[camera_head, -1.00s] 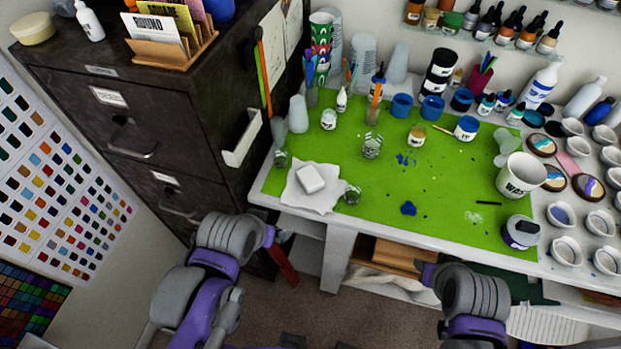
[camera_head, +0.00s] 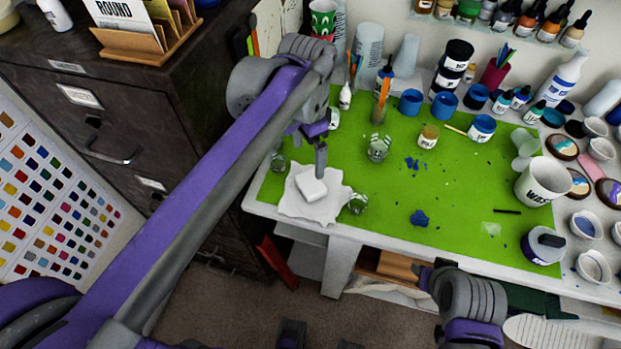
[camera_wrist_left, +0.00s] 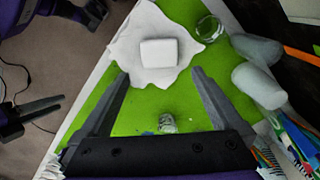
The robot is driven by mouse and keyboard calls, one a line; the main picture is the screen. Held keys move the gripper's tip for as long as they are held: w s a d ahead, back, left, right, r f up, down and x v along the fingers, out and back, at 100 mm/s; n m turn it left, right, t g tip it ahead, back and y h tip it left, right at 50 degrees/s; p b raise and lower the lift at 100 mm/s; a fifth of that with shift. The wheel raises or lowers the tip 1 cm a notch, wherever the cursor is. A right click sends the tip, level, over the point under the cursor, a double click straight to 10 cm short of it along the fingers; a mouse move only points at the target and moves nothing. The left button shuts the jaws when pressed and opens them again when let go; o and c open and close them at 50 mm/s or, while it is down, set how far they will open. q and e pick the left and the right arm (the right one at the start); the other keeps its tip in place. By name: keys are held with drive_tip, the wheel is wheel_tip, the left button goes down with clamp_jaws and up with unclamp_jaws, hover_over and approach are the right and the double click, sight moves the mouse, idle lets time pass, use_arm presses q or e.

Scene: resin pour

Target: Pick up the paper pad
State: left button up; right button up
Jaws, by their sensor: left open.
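The paper pad, a small white block (camera_head: 311,187), lies on a crumpled white sheet (camera_head: 298,208) at the green mat's left front corner. In the left wrist view the pad (camera_wrist_left: 159,52) sits just beyond the fingertips, roughly centred between them. My left gripper (camera_head: 320,165) hangs above the mat by the pad's far side; in the left wrist view its two fingers (camera_wrist_left: 159,73) are spread apart with nothing between them.
Cups, bottles and an orange-handled tool (camera_head: 383,100) crowd the back. A white mug (camera_head: 541,182) stands right. The mat's middle is mostly clear, with blue spots.

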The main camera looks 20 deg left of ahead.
use_arm(q)
hover_over(311, 182)
wheel_tip(311, 182, down, 5)
drive_tip(key=shift+s+a, duration=0.15)
wheel_tip(311, 182, down, 6)
drive_tip(key=shift+r, duration=0.15)
drive_tip(key=c, duration=1.1)
wheel_tip(311, 182, up, 10)
drive_tip(key=shift+r, duration=0.1)
